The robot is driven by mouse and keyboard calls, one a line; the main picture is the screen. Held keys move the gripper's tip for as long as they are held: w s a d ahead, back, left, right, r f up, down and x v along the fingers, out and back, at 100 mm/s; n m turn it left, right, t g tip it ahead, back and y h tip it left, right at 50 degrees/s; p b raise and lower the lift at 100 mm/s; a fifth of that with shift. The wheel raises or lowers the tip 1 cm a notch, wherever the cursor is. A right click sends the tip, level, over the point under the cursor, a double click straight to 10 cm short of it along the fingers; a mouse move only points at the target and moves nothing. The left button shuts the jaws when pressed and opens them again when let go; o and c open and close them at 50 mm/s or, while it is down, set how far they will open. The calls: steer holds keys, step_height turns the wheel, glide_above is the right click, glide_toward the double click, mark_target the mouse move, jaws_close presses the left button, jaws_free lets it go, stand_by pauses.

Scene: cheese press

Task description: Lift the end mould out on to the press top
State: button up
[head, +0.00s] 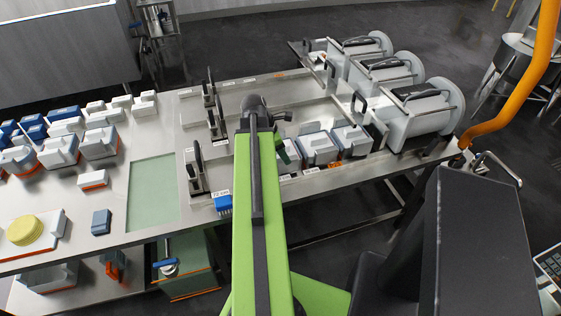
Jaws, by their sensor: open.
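A row of pale moulds with blue-grey lower fronts lies in the press channel in front of the press. The mould nearer my arm (318,150) and the mould to its right (352,142), nearest the pressing end, both show. My green arm covers the left part of the row, so I cannot tell whether another mould sits there. My gripper (284,156) is open beside the left side of the nearer mould. It is mostly hidden by the arm, and its fingertips are not clear. I cannot tell whether it touches the mould.
Three white cylinders with black handles (425,110) stand at the press's right end. Upright black handles (196,165) stand left of my arm.

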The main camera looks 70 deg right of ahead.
steer(key=shift+w+b+x, duration=0.2)
steer(key=shift+b+x, duration=2.15)
steer(key=shift+x, duration=0.15)
steer(key=shift+d+f, duration=0.15)
steer(key=shift+f, duration=0.15)
jaws_close()
